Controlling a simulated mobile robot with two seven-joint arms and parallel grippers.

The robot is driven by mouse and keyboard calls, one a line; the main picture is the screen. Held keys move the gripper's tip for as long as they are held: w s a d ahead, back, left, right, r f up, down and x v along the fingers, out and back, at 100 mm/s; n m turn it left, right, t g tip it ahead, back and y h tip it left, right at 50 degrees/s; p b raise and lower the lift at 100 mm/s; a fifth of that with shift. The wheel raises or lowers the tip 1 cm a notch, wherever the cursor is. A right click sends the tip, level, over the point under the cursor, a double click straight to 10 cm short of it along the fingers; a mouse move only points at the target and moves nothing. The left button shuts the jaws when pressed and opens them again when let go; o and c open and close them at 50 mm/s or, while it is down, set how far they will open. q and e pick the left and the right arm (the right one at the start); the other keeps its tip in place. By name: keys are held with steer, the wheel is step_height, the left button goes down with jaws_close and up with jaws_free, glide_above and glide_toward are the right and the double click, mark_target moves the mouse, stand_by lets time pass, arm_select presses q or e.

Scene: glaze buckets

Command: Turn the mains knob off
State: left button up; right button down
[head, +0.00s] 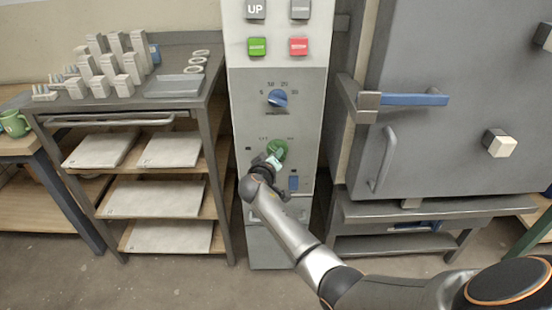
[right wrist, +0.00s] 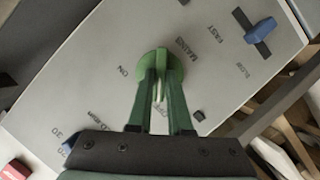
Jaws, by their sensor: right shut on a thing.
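The mains knob (head: 279,147) is a green round knob on the lower part of the tall grey control panel (head: 250,105). It shows in the right wrist view (right wrist: 161,62), with "MAINS" and "ON" printed around it. My right gripper (head: 270,161) is at the knob; its two green fingers (right wrist: 161,95) are shut on the knob's raised grip, one on each side. The grip lies in line with the fingers. Lettering that looks like "OFF" is partly hidden between the fingers. My left gripper is not in view.
Above are a blue dial (head: 278,98), a green button (head: 257,47) and a red button (head: 299,47). A blue slider (head: 293,183) sits just below right of the knob. A shelf rack (head: 222,120) stands left, a kiln-like cabinet (head: 430,150) right.

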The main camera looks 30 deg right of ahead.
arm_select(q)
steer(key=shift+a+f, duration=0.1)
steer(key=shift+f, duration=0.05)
arm_select(e)
steer(key=shift+n, duration=0.3)
steer(key=c, duration=0.8)
jaws_free()
steer(key=shift+c, duration=0.2)
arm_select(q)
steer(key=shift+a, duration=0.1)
